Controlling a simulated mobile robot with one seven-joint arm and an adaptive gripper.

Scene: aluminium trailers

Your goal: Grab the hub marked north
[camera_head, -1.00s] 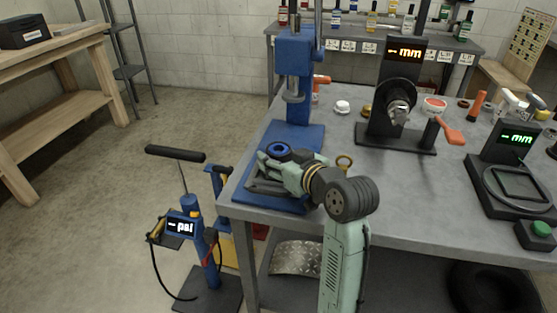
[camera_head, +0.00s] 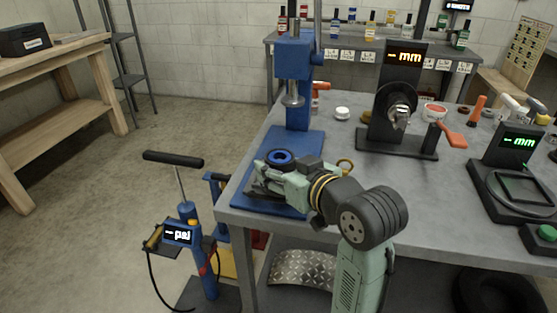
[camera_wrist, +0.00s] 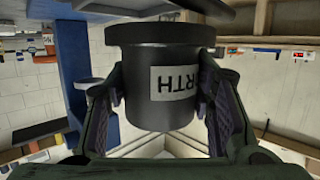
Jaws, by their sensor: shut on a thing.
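The hub (camera_wrist: 162,85) is a dark grey flanged cylinder in the wrist view. Its pale label shows "RTH" upside down, and the rest of the word is hidden round the side. My gripper (camera_wrist: 160,112) has one finger against each side of it and is shut on it. In the head view my gripper (camera_head: 272,180) is at the blue base plate (camera_head: 300,148) of the press. I cannot tell whether the hub touches the plate.
The blue press (camera_head: 296,60) stands just behind my gripper, its ram above the plate. A gauge with a "mm" display (camera_head: 406,57) stands to the right, near an orange-handled lever (camera_head: 453,136). A pump with a "psi" display (camera_head: 178,235) stands on the floor at left.

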